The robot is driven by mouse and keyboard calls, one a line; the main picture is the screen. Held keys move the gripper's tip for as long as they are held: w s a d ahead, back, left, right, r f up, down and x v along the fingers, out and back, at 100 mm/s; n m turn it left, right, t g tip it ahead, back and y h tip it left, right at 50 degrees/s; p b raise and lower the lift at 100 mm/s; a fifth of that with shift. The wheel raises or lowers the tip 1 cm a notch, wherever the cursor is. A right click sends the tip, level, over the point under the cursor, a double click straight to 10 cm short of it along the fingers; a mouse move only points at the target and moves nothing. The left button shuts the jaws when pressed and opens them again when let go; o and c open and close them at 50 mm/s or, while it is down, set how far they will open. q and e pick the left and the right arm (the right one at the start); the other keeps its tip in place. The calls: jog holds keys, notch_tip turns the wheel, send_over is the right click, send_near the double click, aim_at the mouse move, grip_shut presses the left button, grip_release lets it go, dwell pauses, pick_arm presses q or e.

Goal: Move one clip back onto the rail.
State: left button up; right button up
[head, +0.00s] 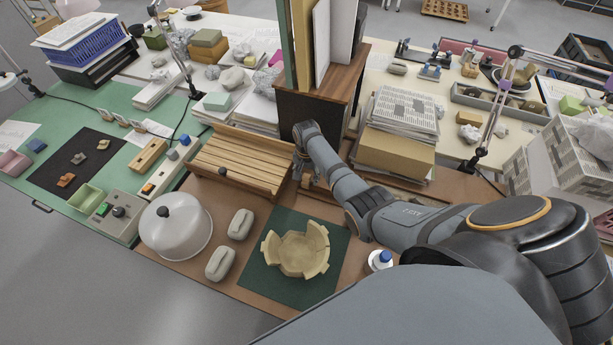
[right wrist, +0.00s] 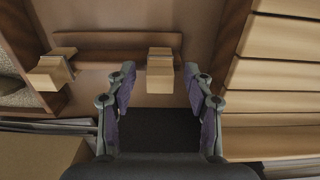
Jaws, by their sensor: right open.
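In the right wrist view a brown wooden rail (right wrist: 108,57) lies across the upper part. A pale wooden clip (right wrist: 160,78) sits at its right part, between my right gripper's fingers. Another pale clip (right wrist: 48,75) is at the rail's left end, tilted. My right gripper (right wrist: 159,72) is open, with a finger on each side of the right clip; I cannot tell whether they touch it. In the head view my right gripper (head: 299,172) is small and partly hidden by its arm, beside the slatted wooden rack. My left gripper is not in view.
The slatted rack (head: 240,160) is left of my right gripper. A broken bowl (head: 297,250) stands on a green mat (head: 262,278). Two pale blocks (head: 240,223), a white dome (head: 175,228) and a blue-capped bottle (head: 380,260) stand around it. A wooden cabinet (head: 318,104) rises behind.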

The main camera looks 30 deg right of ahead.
notch_tip(320, 180, up, 12)
dwell(0.5)
dwell(0.4)
